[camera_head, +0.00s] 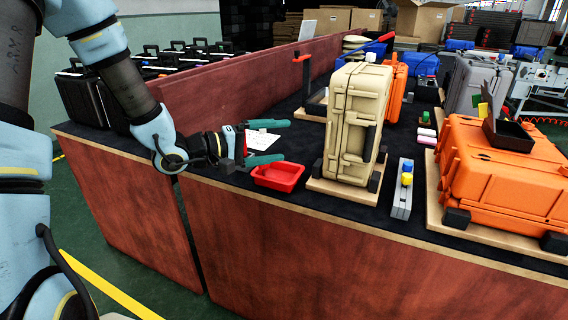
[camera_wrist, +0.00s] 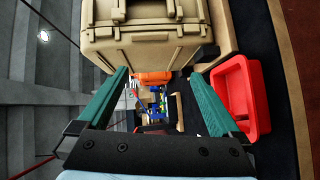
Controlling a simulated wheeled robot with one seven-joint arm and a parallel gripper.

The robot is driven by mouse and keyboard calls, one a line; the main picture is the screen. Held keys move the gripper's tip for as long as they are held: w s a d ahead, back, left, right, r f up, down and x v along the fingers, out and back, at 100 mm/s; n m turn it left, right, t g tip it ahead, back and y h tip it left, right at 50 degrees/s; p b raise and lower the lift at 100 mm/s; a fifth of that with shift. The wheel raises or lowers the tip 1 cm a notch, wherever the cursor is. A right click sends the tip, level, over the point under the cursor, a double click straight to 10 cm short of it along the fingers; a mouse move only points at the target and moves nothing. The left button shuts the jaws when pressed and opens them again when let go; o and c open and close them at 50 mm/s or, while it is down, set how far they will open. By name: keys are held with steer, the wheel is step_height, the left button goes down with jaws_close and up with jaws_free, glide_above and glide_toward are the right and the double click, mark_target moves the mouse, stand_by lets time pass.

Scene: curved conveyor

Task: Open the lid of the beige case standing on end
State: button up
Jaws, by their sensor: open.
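The beige case (camera_head: 356,122) stands on end on a wooden board (camera_head: 343,190) near the table's front edge. Its dark handle faces right in the head view. In the wrist view the case (camera_wrist: 145,40) fills the top, with its latches facing the camera. My gripper (camera_head: 275,141) is to the left of the case, with its two green fingers spread apart and nothing between them. The fingers also show in the wrist view (camera_wrist: 157,98), pointing towards the case. I cannot tell the exact gap to the case. The lid looks closed.
A grey block with yellow and blue knobs (camera_head: 402,190) stands right of the case. An orange case (camera_head: 496,172) lies further right. A red-brown partition (camera_head: 250,80) runs behind my arm.

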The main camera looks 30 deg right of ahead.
mark_target(327, 136)
steer(key=s+d+g+h, duration=0.1)
steer(key=s+d, duration=0.3)
steer(key=d, duration=0.5)
steer(key=shift+d+r+g, duration=0.2)
steer(key=shift+d+g, duration=0.1)
steer(key=shift+d, duration=0.1)
jaws_close()
stand_by(0.6)
